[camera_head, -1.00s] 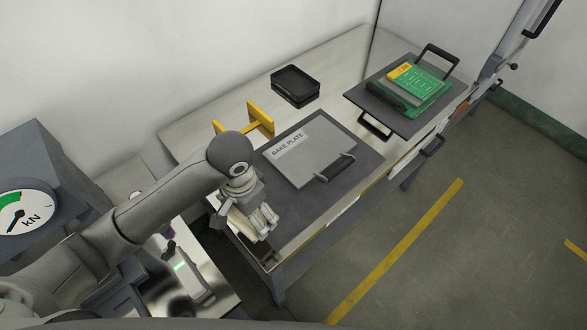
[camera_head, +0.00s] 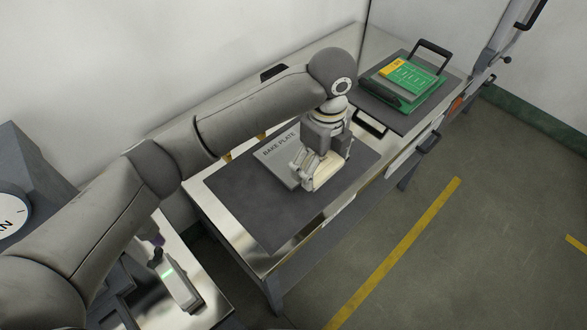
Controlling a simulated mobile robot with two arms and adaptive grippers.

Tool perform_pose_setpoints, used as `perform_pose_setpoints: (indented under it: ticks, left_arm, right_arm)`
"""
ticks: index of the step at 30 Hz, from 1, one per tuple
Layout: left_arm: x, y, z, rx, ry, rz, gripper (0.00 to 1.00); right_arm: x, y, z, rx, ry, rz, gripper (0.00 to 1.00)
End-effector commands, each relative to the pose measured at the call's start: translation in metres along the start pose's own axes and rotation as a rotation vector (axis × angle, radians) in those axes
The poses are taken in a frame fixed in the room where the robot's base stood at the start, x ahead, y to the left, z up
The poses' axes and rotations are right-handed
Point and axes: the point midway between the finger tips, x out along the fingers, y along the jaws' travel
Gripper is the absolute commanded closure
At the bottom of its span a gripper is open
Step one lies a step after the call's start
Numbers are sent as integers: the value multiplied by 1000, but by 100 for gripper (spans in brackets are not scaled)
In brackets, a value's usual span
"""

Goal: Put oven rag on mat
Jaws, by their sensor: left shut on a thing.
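My left gripper (camera_head: 325,168) is over the front right part of the bake plate (camera_head: 272,162), where the plate's handle is hidden behind it. It is shut on a pale cream thing that looks like the oven rag (camera_head: 326,174). I cannot tell whether the handle is also held in the rag. My right gripper is not in view.
A second dark mat (camera_head: 392,118) at the table's far right bears a green and yellow item (camera_head: 408,80). My left arm mostly hides a black tray (camera_head: 273,72) and the yellow stand behind the plate. The mat's front left part is bare.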

Motion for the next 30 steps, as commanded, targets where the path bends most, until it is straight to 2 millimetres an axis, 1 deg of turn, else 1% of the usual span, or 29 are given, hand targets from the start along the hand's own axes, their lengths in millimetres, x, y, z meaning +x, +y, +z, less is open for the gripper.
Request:
perform_pose_setpoints:
  ticks: [2,5,14,15,19,21,26,30]
  left_arm:
    - [0,1,3,20,0,1,34]
    - [6,10,16,24,1,3,34]
    - [37,55,74,22,0,4,34]
    - [47,59,79,22,1,6,34]
    - [67,68,91,24,1,4,34]
    - [74,70,95,24,1,2,34]
    - [83,74,101,25,1,1,34]
    - [101,85,114,22,0,5,34]
  right_arm:
    - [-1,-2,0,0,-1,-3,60]
    - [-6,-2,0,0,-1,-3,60]
    - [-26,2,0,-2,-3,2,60]
    - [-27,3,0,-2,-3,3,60]
    - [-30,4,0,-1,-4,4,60]
    - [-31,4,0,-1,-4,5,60]
    - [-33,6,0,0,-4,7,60]
    - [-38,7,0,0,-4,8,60]
